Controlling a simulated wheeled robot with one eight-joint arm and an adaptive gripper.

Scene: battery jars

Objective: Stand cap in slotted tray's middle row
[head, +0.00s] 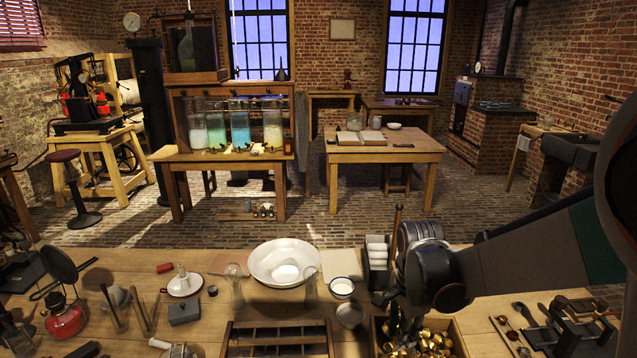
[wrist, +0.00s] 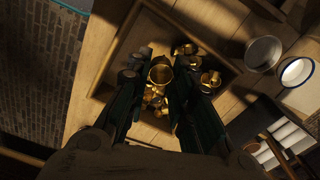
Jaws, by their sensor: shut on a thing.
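My gripper (head: 398,322) is low over a wooden box (head: 458,338) that holds a heap of brass caps (head: 428,340). In the wrist view, my gripper (wrist: 160,82) has its two dark fingers on either side of a round brass cap (wrist: 160,70), seen open end up, and is shut on it. More loose caps lie below and beside the fingers. Whether the held cap is clear of the heap I cannot tell. The dark slotted tray (head: 277,324) is at the bottom edge of the head view, left of the box; its near part is cut off.
A white basin (head: 284,262), two glass vessels and small bowls (head: 342,288) stand behind the tray. A rack of white cylinders (head: 377,250) stands behind the box. A red lamp (head: 65,318) and tools fill the left; metal apparatus (head: 570,325) stands at right.

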